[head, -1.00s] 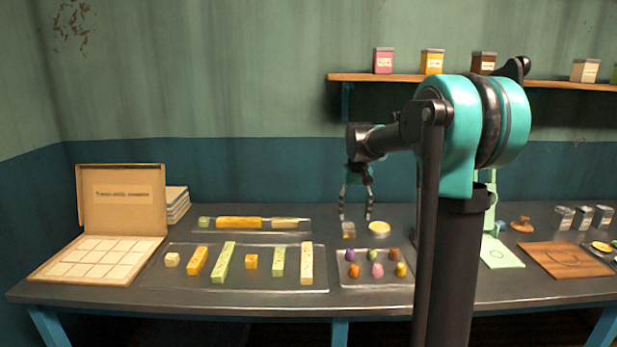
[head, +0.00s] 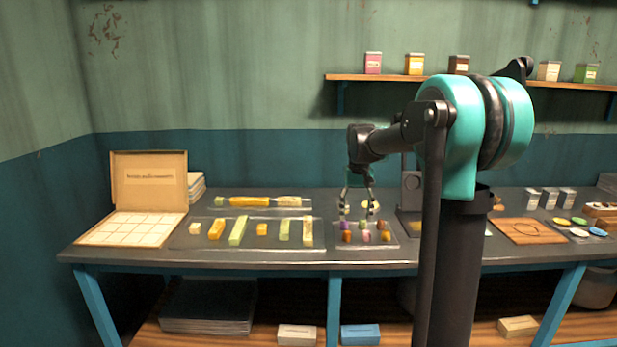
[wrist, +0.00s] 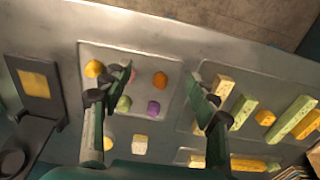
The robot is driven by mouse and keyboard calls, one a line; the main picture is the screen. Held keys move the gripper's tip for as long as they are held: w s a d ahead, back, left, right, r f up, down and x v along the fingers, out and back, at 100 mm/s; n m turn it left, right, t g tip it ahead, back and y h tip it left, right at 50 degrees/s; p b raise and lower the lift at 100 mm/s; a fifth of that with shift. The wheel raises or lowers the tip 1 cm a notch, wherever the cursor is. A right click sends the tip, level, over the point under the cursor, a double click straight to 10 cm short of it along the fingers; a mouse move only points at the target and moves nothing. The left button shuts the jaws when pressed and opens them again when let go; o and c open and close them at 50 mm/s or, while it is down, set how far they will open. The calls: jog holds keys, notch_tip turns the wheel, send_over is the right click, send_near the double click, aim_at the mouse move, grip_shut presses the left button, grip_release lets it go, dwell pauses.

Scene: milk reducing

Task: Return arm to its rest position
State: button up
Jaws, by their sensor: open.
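My gripper (head: 357,208) is open and empty in the head view, in front of and above the table near the tray of small colored pieces. In the wrist view my gripper (wrist: 160,95) shows its two fingers spread wide, with nothing between them but the tray below. My arm (head: 400,135) reaches from the column out to the left, with the gripper pointing down.
The table (head: 150,255) holds a clear tray of small colored pieces (wrist: 132,80), a tray of yellow and green bars (head: 237,231), an open box (head: 150,190) at left and a wooden board (head: 530,231) at right. A shelf (head: 440,79) with tins runs behind.

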jog(key=s+d+f+t, duration=0.2)
jog(key=s+f, duration=0.7)
jog(key=s, duration=0.4)
jog(key=s+d+f+t, duration=0.2)
jog(key=s+f, duration=0.7)
jog(key=s, duration=0.5)
jog(key=shift+s, duration=0.3)
